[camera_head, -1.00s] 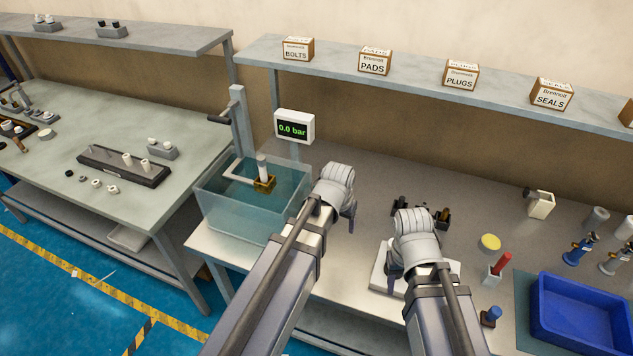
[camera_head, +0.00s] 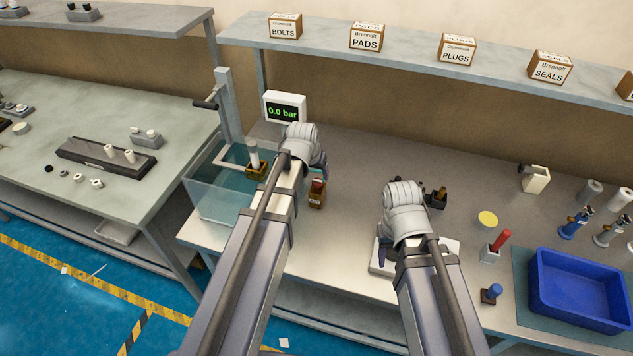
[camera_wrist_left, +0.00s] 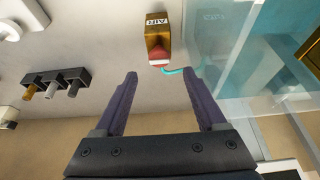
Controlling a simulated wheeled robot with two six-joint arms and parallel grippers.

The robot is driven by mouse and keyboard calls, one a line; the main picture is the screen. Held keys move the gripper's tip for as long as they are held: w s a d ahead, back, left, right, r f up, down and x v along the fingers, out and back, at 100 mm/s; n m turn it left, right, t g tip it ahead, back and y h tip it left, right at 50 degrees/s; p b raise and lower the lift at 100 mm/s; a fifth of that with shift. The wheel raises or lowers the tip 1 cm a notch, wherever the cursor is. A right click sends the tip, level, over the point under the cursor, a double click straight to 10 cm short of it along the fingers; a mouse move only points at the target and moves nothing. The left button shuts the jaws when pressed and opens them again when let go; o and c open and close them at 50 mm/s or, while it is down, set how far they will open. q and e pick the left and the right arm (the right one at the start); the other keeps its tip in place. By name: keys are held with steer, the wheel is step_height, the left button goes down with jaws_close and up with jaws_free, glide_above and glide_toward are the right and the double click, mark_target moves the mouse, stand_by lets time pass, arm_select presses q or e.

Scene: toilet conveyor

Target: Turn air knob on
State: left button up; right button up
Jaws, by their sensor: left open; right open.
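The air unit is a small brown-gold box (camera_head: 316,198) with a red knob on it, standing on the bench just right of the water tank. In the left wrist view the box (camera_wrist_left: 158,22) carries an AIR label, and its red knob (camera_wrist_left: 159,56) faces my fingers. My left gripper (camera_wrist_left: 160,80) is open and empty; the knob lies just past its fingertips, roughly centred between them and apart from them. In the head view my left wrist hides most of that gripper. My right gripper (camera_head: 381,252) is over a white plate (camera_head: 447,247), mostly hidden. The display (camera_head: 285,108) reads 0.0 bar.
The clear water tank (camera_head: 215,200) stands close left of my left gripper, with a teal hose (camera_wrist_left: 183,71) by the knob. A black holder (camera_wrist_left: 57,82) with several pegs is nearby. A blue bin (camera_head: 580,290) is at the right. Labelled boxes line the shelf (camera_head: 410,46).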

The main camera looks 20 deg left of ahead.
mark_target(317, 180)
arm_select(q)
steer(key=b+x, duration=0.4)
steer(key=x, duration=0.1)
steer(key=shift+w+f, duration=0.1)
steer(key=shift+f, duration=0.3)
jaws_close()
